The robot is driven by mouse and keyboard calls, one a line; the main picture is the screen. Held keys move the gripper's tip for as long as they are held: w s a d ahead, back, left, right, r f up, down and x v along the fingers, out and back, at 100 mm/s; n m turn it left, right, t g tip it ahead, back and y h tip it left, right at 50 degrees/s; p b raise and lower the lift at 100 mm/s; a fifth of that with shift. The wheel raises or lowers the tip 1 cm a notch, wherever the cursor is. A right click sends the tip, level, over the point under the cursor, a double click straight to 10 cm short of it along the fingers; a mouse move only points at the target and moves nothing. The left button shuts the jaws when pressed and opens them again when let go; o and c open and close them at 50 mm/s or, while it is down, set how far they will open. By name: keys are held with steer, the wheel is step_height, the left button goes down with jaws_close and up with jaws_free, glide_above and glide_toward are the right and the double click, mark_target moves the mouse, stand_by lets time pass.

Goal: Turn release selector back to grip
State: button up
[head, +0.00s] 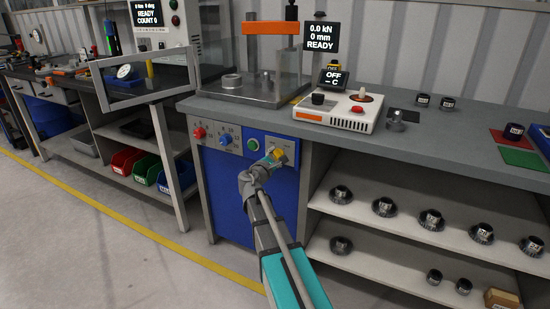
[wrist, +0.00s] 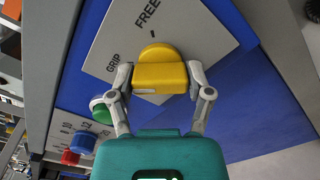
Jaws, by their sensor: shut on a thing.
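The release selector is a yellow knob (wrist: 160,70) on a light plate (wrist: 115,38) marked GRIP and FREE. GRIP is printed left of the knob and FREE above it, with a short dark tick beside FREE. I cannot tell which mark the knob points at. My gripper (wrist: 161,79) has one finger on each side of the knob and is shut on it. In the head view my gripper (head: 270,160) is at the front panel below the bench top, and it hides much of the knob there.
A green button (wrist: 101,110), a blue knob (wrist: 83,142) and a red knob (wrist: 69,157) sit on the same blue panel. Shelves with several dark round parts (head: 383,207) stand to the right. A clear-walled press (head: 250,70) stands on the bench above.

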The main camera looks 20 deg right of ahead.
steer(key=o, duration=1.1)
steer(key=shift+o, duration=0.2)
steer(key=v, duration=1.2)
